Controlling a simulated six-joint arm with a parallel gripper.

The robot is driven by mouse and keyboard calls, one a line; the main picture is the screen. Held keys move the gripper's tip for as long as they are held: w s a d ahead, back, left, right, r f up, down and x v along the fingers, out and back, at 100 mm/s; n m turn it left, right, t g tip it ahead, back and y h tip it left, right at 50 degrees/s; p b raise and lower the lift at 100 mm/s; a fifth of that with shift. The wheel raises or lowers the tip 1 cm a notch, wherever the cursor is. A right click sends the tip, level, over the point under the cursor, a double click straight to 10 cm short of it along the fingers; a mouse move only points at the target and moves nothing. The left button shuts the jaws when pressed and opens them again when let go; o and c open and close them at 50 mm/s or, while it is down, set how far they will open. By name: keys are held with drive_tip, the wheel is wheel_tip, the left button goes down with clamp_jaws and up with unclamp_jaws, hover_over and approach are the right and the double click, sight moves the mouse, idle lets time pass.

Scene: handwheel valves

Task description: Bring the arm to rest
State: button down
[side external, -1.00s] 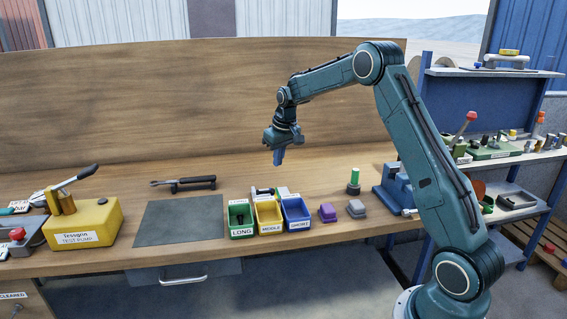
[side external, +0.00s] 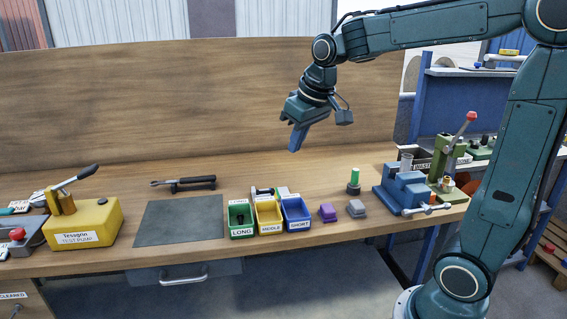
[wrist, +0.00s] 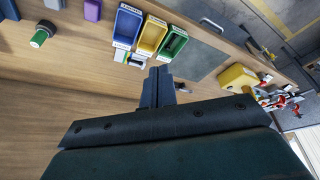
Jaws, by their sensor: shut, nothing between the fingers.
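My gripper (side external: 296,140) is shut and empty. It hangs in the air above the back part of the wooden workbench (side external: 330,175), behind and above the blue bin and well clear of everything on the bench. In the wrist view my gripper's fingers (wrist: 158,86) are together, pointing toward the bins, with bare bench around them.
Green (side external: 241,217), yellow (side external: 268,213) and blue (side external: 296,212) bins stand at the bench's front. A yellow test pump (side external: 88,222) and grey mat (side external: 180,220) are left.

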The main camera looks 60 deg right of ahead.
drive_tip(key=s+a+f, duration=0.1)
drive_tip(key=s+a, duration=0.2)
drive_tip(key=s, duration=0.6)
drive_tip(key=s+a+f+n+t, duration=0.1)
drive_tip(key=s+a, duration=0.3)
drive_tip(key=s, duration=0.5)
drive_tip(key=shift+s+f+y, duration=0.15)
drive_tip(key=shift+f+y, duration=0.15)
